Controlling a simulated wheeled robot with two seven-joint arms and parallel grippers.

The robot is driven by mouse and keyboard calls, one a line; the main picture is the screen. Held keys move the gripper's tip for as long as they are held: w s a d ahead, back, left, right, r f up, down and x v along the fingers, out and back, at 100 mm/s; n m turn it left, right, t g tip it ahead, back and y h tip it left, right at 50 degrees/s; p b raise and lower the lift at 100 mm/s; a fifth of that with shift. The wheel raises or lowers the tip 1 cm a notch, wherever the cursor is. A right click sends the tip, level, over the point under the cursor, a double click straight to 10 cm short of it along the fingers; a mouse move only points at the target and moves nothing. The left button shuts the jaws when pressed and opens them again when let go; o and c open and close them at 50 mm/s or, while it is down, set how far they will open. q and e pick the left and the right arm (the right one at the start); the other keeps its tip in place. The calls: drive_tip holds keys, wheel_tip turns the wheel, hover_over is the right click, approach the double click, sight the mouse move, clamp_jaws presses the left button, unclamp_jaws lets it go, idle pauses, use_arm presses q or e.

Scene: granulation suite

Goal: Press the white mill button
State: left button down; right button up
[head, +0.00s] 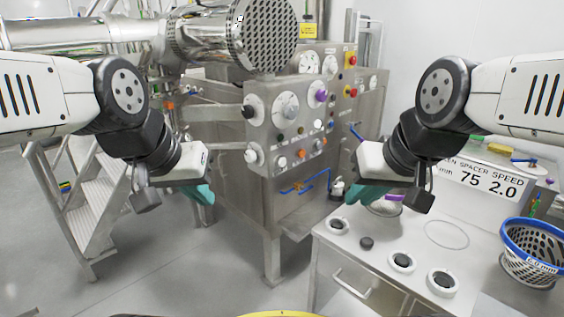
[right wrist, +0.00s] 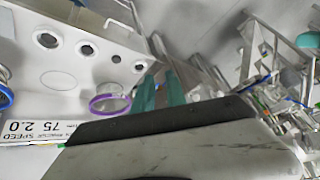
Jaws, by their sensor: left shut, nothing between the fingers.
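The steel machine's control panel (head: 290,110) carries gauges, knobs and several small buttons. My right gripper (head: 357,193) is low at the right of the panel, above the bench's back left edge. Its teal fingers stand apart in the right wrist view (right wrist: 161,92), with nothing seen between them.
Metal steps (head: 85,205) stand at the left. Floor before the machine is clear.

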clamp_jaws()
idle(1.4)
